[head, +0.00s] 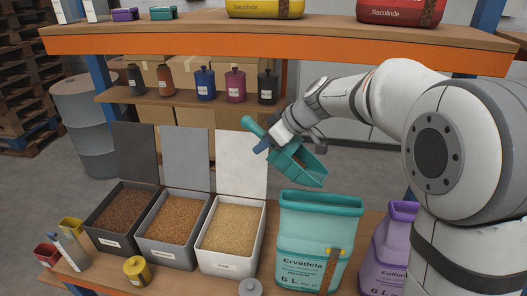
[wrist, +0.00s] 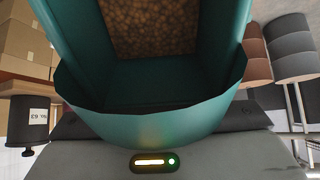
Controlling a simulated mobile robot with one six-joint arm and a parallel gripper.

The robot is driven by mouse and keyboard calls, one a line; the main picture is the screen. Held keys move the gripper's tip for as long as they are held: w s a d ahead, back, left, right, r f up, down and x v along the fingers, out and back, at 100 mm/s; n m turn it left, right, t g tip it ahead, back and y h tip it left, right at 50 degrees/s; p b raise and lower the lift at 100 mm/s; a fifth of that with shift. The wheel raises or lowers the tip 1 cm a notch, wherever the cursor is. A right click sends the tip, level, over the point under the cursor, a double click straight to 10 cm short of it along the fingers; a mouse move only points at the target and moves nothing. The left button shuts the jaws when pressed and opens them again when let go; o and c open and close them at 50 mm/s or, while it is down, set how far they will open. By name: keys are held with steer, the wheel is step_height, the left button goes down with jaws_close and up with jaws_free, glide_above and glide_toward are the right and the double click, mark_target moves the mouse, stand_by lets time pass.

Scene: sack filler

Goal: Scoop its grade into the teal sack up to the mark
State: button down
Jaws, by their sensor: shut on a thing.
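My gripper (head: 272,143) is shut on the handle of a teal scoop (head: 299,166) and holds it above the teal sack. In the wrist view the scoop (wrist: 150,128) shows from close up, with brown granules inside. The teal sack (head: 305,240), labelled "Ervadela 6 L", stands upright with its top open. The sack's inside is mostly hidden. Three open bins stand left of it: dark bin (head: 97,236) with dark brown grain, grey bin (head: 166,252) with orange-brown grain, white bin (head: 226,262) with pale grain.
A purple sack (head: 388,245) stands right of the teal one, partly behind my arm. Small containers, including a yellow one (head: 137,270), stand at the bench front. A shelf with an orange edge (head: 270,43) crosses above, and several bottles stand on a lower shelf behind.

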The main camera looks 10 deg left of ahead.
steer(key=shift+s+d+r+t+y+b, duration=0.25)
steer(key=shift+d+r+y+b, duration=0.35)
steer(key=shift+r+y+b, duration=0.35)
steer(key=shift+s+d+r+t+y+b, duration=0.1)
steer(key=shift+d+r+t+y+b, duration=0.15)
steer(key=shift+d+r+y+b, duration=0.65)
steer(key=shift+s+d+r+t+y+b, duration=0.2)
steer(key=shift+d+r+y+b, duration=0.25)
steer(key=shift+d+y+b, duration=0.1)
steer(key=shift+s+d+r+t+y+b, duration=0.2)
steer(key=shift+d+r+y+b, duration=0.2)
steer(key=shift+d+y, duration=0.1)
steer(key=shift+d+b, duration=0.1)
steer(key=shift+b, duration=0.4)
steer(key=shift+s+d+r+t+y+b, duration=0.2)
steer(key=shift+d+y+b, duration=0.3)
steer(key=shift+b, duration=1.15)
steer(key=shift+s+d+r+t+y+b, duration=0.2)
steer(key=shift+d+y+b, duration=0.35)
steer(key=shift+b, duration=1.15)
steer(key=shift+s+d+r+y+b, duration=0.25)
steer(key=shift+d+b, duration=0.35)
steer(key=shift+b, duration=1.05)
steer(key=shift+s+d+r+y+b, duration=0.1)
steer(key=shift+d+r+y+b, duration=0.15)
steer(key=shift+d+y+b, duration=0.95)
steer(key=shift+a+r+t+h+b, duration=0.1)
steer(key=shift+a+t+h+b, duration=0.15)
steer(key=shift+b, duration=0.85)
